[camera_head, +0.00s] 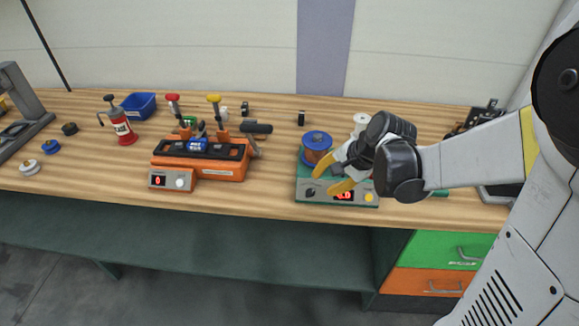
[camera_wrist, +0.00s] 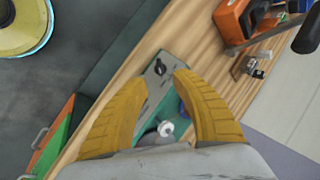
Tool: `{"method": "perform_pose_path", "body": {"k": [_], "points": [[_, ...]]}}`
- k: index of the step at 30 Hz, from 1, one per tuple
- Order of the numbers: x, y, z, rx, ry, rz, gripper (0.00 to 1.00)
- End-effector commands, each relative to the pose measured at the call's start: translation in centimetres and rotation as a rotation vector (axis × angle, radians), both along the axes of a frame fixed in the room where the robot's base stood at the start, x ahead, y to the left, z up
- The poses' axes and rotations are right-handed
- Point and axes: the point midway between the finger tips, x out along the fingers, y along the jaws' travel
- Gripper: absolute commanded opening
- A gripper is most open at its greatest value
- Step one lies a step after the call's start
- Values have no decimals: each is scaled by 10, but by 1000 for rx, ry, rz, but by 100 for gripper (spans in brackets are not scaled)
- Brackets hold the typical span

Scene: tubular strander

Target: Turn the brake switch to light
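A green and grey device (camera_head: 308,198) stands at the right of the table. A black rotary switch (camera_head: 310,190) is on the left of its front panel, beside a red lit display (camera_head: 344,196) and a yellow knob (camera_head: 369,198). I cannot read any label by the switch. My gripper (camera_head: 333,174) is over the device with its yellow fingers apart and nothing between them. In the wrist view the black switch (camera_wrist: 160,68) shows on the grey panel, just beyond and between my fingertips (camera_wrist: 161,80). I cannot tell whether they touch it.
A blue-flanged spool of copper wire (camera_head: 318,141) stands on the device, close to my gripper. An orange machine (camera_head: 232,170) with a display and levers is to the left. Bare table lies between both devices.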

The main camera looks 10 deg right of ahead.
Motion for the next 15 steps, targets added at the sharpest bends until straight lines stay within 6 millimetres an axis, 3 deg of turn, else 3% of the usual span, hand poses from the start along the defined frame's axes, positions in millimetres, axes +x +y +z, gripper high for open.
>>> {"method": "perform_pose_path", "body": {"k": [9, 15], "points": [[23, 18, -55, -3, 0, 4, 32], [36, 27, -81, -3, -1, 4, 32]]}}
